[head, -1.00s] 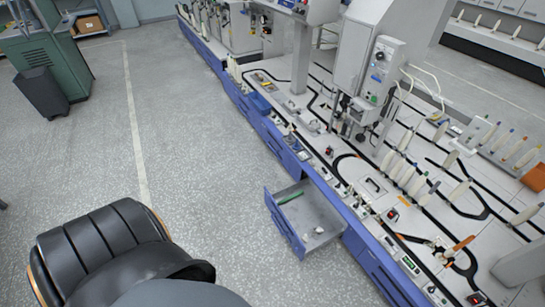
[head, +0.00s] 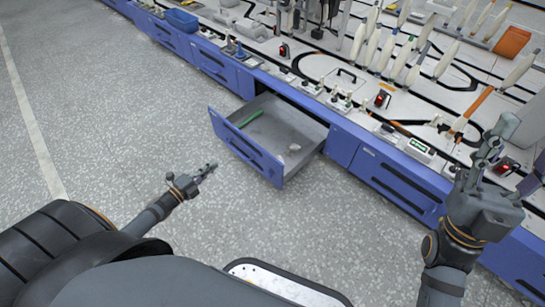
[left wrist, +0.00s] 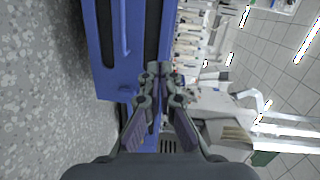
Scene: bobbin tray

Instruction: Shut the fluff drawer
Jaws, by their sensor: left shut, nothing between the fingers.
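The fluff drawer (head: 246,149) is pulled out from the blue side of the long machine bench. It has a blue front with a dark slot and a grey inside. A green stick and a small pale lump lie in it. My left gripper (head: 212,167) is shut and empty, a little in front of the drawer's left part, apart from it. In the left wrist view, the shut fingertips (left wrist: 159,68) overlap a blue front panel (left wrist: 106,50), likely the drawer's. My right gripper (head: 525,140) is at the right edge, over the bench, and looks open and empty.
The bench top (head: 330,68) carries several white bobbins, black tracks and small devices. An orange block (head: 512,42) stands at the back right, and a blue bin (head: 181,20) at the far left. Closed blue panels flank the drawer. Open speckled floor (head: 110,110) lies to its left.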

